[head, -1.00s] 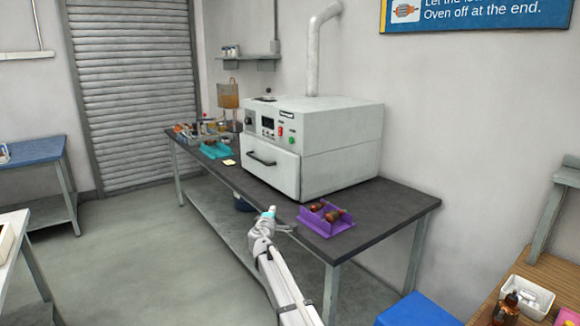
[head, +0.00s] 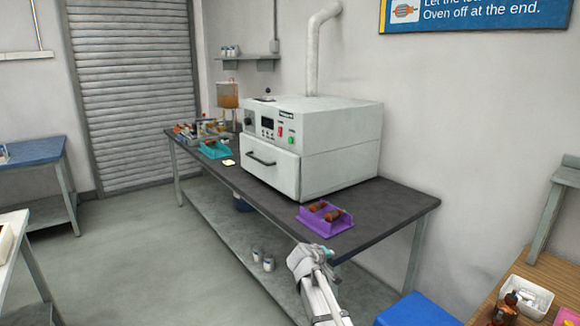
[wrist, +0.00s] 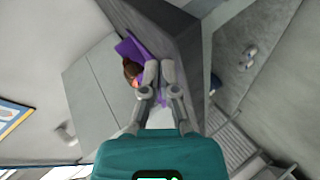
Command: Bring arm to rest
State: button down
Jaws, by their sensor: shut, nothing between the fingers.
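My arm reaches up from the bottom of the head view, with my gripper (head: 326,250) in front of the dark bench's front edge, just below and right of a purple tray. In the wrist view my gripper (wrist: 160,100) is shut with nothing held; its two fingers point toward the bench. The purple tray (head: 338,228) holds brown-and-copper armatures (head: 325,210). In the wrist view part of the tray (wrist: 128,46) and one armature (wrist: 131,70) show behind the fingers; the rest is hidden.
A white oven (head: 335,155) with its door shut stands on the dark bench (head: 385,210). A teal tray (head: 215,150) lies left of it. A blue stool (head: 415,310) and a wooden table (head: 545,300) are at lower right. The floor (head: 130,240) at left is clear.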

jog(key=s+d+f+m+g+y, duration=0.1)
jog(key=s+f+m+g+y, duration=0.15)
jog(key=s, duration=0.75)
jog(key=s+d+f+m+g+y, duration=0.2)
jog(key=s+f+g, duration=0.2)
jog(key=s, duration=0.5)
jog(key=s+d+f+m+g+y, duration=0.1)
jog(key=s+f+m+g+y, duration=0.15)
jog(key=s, duration=0.75)
notch_tip(320, 180, up, 12)
jog(key=p, duration=1.3)
jog(key=shift+r+n+g, duration=0.2)
jog(key=shift+n+g, duration=0.2)
